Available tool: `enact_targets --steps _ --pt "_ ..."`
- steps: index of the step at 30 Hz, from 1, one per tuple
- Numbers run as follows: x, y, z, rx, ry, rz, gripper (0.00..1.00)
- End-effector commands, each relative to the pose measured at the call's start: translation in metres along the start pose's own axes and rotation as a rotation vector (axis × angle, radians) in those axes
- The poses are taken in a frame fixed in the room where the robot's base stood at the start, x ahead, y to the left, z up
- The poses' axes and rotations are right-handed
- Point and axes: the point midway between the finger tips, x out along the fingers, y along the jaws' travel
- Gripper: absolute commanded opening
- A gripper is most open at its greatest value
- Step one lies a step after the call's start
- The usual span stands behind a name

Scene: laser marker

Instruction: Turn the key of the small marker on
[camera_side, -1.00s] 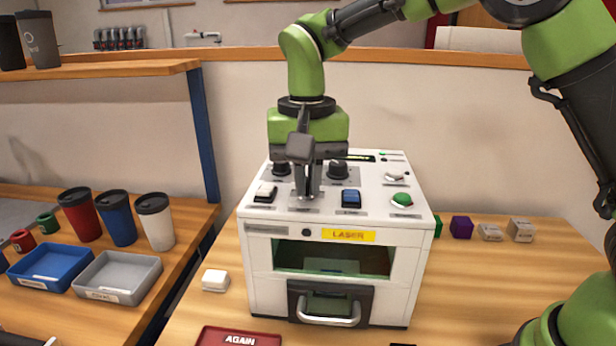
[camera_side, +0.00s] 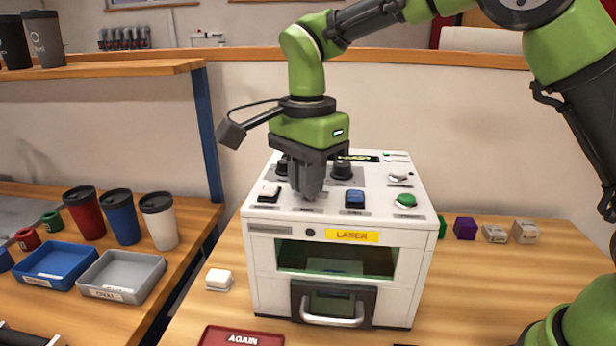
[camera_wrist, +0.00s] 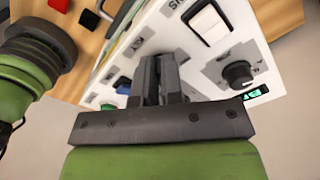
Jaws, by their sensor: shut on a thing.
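The small marker (camera_side: 262,262) is a white box with a yellow LASER label and a control panel on top. My gripper (camera_side: 308,192) points down onto the panel, between the white rocker switch (camera_side: 268,193) and the blue switch (camera_side: 355,198). Its fingers are closed together at the key's place and hide the key. In the wrist view my gripper (camera_wrist: 160,75) also reaches the panel, with the white rocker (camera_wrist: 208,22) and a black knob (camera_wrist: 238,73) nearby. A green button (camera_side: 405,200) sits at the panel's right front.
Black knobs stand behind my gripper, one visible at right (camera_side: 342,168). A white block (camera_side: 218,280) and a red AGAIN tray (camera_side: 240,337) lie in front left. Cubes, one purple (camera_side: 465,228), lie to the right. Blue (camera_side: 38,283) and grey (camera_side: 103,293) trays are on the left bench.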

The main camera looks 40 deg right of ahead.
Motion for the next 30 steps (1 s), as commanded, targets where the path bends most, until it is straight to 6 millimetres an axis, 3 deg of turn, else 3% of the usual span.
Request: enact_targets --steps 12,26,27,30 --pt "-0.0002 -0.0013 -0.0014 0.143 0.004 -0.003 0.0" --pt "-0.0002 -0.0013 -0.0016 0.155 0.004 -0.002 0.0" --pt "-0.0002 -0.0013 -0.0016 0.155 0.004 -0.002 0.14" --pt "-0.0002 -0.0012 -0.0013 0.154 0.003 -0.002 0.33"
